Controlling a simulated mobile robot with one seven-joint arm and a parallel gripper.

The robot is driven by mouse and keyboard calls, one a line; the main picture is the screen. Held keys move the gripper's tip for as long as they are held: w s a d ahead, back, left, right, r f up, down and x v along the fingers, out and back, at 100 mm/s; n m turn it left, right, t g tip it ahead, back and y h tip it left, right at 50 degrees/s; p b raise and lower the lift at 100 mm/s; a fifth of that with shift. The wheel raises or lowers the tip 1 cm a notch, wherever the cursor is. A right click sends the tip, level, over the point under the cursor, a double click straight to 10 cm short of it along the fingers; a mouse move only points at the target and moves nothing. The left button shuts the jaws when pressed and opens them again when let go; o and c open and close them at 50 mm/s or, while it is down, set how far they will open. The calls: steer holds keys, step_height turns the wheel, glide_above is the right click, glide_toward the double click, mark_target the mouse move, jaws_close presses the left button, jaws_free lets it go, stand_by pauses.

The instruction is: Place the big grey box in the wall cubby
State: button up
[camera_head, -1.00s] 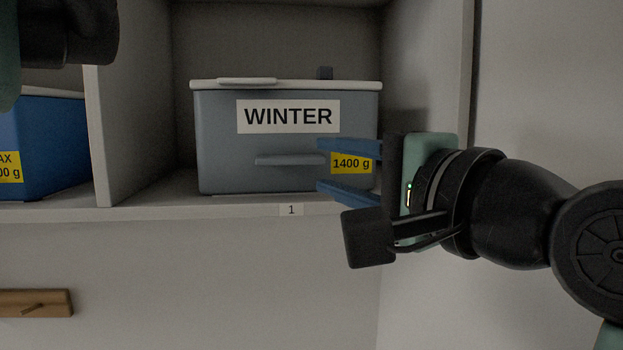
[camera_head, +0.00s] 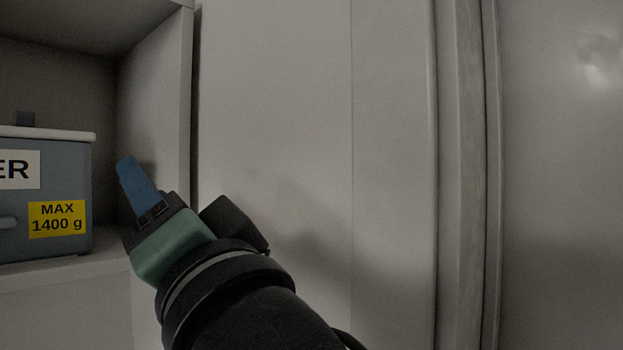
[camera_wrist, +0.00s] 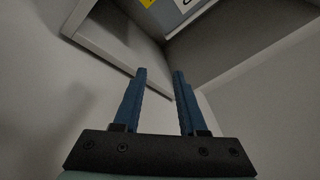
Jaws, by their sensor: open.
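The big grey box (camera_head: 60,200), with a white lid rim, a white label ending in "ER" and a yellow "MAX 1400 g" label, sits in the wall cubby (camera_head: 155,120). Only its right part shows in the head view; the rest is cut off at the left. A sliver of its front with the labels shows at the top of the wrist view (camera_wrist: 172,3). My gripper (camera_head: 130,165) is to the right of the box, in front of the cubby's right side wall, apart from the box. In the wrist view its two blue fingers (camera_wrist: 160,75) are apart with nothing between them.
The cubby's right side panel (camera_head: 187,100) stands close behind my gripper. A plain pale wall (camera_head: 290,120) lies to the right, then a vertical frame (camera_head: 465,170). Space before the wall looks clear.

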steer(key=s+d+t+h, duration=0.3)
steer(key=d+t+h, duration=0.2)
steer(key=d+h, duration=0.2)
steer(key=s+d+r+t+h, duration=0.1)
steer(key=s+d+t+h, duration=0.2)
steer(key=d+t+h, duration=0.3)
steer(key=d+h, duration=0.1)
steer(key=h, duration=0.2)
steer(key=shift+s+r+t, duration=0.15)
steer(key=shift+s+t, duration=0.15)
steer(key=shift+s, duration=0.1)
step_height(320, 180, down, 7)
steer(key=b, duration=0.6)
steer(key=shift+b, duration=0.3)
steer(key=shift+a+r, duration=0.1)
steer(key=shift+r, duration=0.05)
